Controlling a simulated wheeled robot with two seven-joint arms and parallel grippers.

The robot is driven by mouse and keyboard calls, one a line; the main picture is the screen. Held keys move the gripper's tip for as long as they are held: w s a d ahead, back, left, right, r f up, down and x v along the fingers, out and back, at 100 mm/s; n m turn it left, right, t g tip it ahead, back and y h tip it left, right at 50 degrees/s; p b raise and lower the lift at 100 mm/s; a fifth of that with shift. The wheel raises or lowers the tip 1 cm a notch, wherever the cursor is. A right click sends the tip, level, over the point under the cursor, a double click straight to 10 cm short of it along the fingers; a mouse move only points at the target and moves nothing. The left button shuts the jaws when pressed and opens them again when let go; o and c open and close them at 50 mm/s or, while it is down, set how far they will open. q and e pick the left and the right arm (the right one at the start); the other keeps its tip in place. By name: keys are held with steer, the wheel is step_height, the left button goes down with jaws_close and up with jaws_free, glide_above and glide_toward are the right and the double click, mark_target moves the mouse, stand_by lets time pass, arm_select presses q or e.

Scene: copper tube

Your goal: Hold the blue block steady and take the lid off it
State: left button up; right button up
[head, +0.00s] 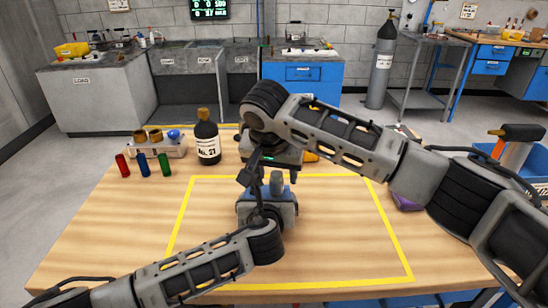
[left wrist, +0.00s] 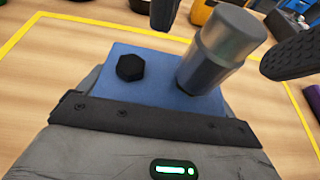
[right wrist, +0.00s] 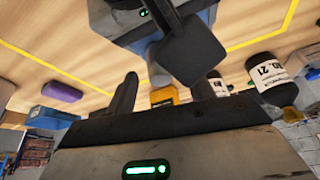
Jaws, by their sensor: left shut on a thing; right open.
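The blue block (left wrist: 145,65) shows in the left wrist view with a black hexagonal knob and a grey metal cylinder (left wrist: 215,50) standing on it. My right gripper (head: 274,168) is open and empty above the block, pointing down. In the right wrist view, a grey cylinder (right wrist: 157,68) appears between its black fingers, apparently not touched.
A dark labelled bottle (head: 207,140) stands left of the arms, beside a rack (head: 160,150) and red, blue and green tubes (head: 143,165). A purple thing (head: 407,202) lies at the right. A yellow thing (right wrist: 163,96) is behind the block.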

steer(key=shift+x, duration=1.1)
jaws_close()
steer(key=shift+r, duration=0.2)
steer(key=shift+r, duration=0.95)
